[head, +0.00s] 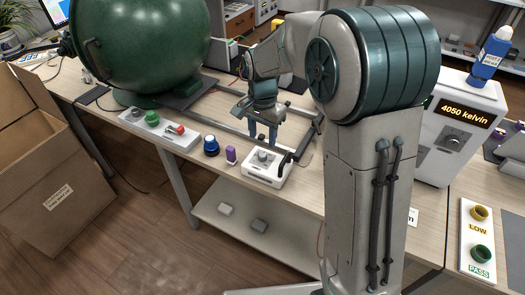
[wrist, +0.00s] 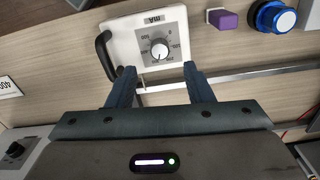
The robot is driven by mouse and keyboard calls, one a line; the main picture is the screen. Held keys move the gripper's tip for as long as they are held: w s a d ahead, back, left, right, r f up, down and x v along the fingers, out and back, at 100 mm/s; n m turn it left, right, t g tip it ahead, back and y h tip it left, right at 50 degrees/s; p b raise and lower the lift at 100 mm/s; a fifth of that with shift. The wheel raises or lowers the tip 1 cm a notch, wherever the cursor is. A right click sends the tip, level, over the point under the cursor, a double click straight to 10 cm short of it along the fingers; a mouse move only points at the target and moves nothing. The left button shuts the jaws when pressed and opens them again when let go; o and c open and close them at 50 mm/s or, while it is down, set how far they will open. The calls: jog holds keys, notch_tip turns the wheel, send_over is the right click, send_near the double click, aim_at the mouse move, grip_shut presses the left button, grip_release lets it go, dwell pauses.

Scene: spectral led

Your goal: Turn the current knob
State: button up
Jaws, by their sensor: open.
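The current knob (wrist: 159,50) is a small round silver-and-black knob on a grey scale plate. The plate is on a white box (wrist: 118,40) marked mA, with a black handle on one side. In the head view the knob (head: 263,155) is on top of the white box (head: 250,168) at the table's front edge. My gripper (head: 263,139) points down just behind the box. In the wrist view my gripper's (wrist: 159,70) two blue fingers are open and empty. The knob appears centred between and just beyond their tips; I see no contact.
A purple block (head: 231,155) and a blue button (head: 211,145) stand left of the box. A metal rail frame (head: 222,128) lies behind it. A green sphere (head: 140,45) stands at the back left. Right is a box with a 4050 kelvin display (head: 463,110).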

aim_at(263, 154)
notch_tip(263, 154, down, 7)
jog(key=shift+r, duration=0.15)
jog(key=c, duration=1)
